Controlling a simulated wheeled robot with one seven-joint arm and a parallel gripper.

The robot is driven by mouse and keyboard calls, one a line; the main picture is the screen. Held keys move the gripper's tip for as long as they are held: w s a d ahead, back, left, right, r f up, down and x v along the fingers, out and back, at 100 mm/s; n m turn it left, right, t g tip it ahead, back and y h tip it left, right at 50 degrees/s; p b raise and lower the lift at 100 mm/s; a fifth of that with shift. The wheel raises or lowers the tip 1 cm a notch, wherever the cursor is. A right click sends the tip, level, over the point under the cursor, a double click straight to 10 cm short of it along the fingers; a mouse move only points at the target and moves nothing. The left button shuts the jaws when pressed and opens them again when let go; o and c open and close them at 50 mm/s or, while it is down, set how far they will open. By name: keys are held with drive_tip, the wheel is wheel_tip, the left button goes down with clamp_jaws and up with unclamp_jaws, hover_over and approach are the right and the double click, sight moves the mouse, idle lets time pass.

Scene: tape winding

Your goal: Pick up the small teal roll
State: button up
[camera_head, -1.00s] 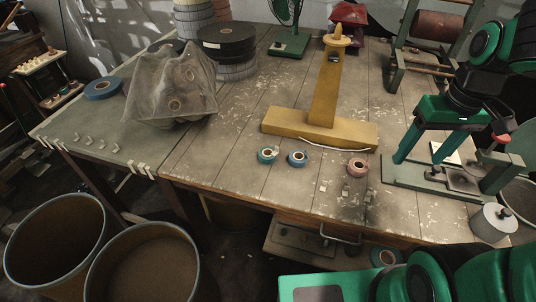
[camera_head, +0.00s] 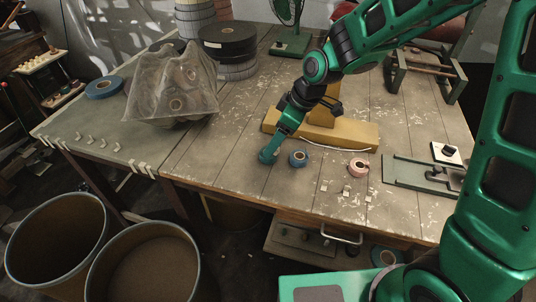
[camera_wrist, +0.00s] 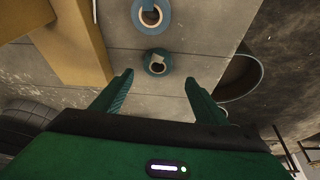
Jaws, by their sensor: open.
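The small teal roll (camera_head: 263,157) lies on the workbench near its front edge, partly covered by my gripper in the head view. In the wrist view the teal roll (camera_wrist: 148,59) lies flat with its dark core and a pale loose end showing. My gripper (camera_wrist: 159,80) is open and empty, one finger to each side of the roll's line. It points down at the roll, and the head view shows its fingers (camera_head: 272,149) right at it. I cannot tell the exact height above the bench.
A blue roll (camera_head: 298,164) lies close to the right, and it also shows in the wrist view (camera_wrist: 151,26). A pinkish roll (camera_head: 358,174) lies farther right. The yellow tape stand (camera_head: 350,135) stands just behind. A netted bundle (camera_head: 165,90) is at left, with bins (camera_head: 145,270) on the floor.

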sight(274, 159)
drive_tip(key=shift+d+x, duration=0.2)
drive_tip(key=shift+x, duration=1.3)
drive_tip(key=shift+d+x, duration=0.25)
drive_tip(key=shift+x, duration=1.3)
drive_tip(key=shift+w+f, duration=0.15)
drive_tip(key=c, duration=1.2)
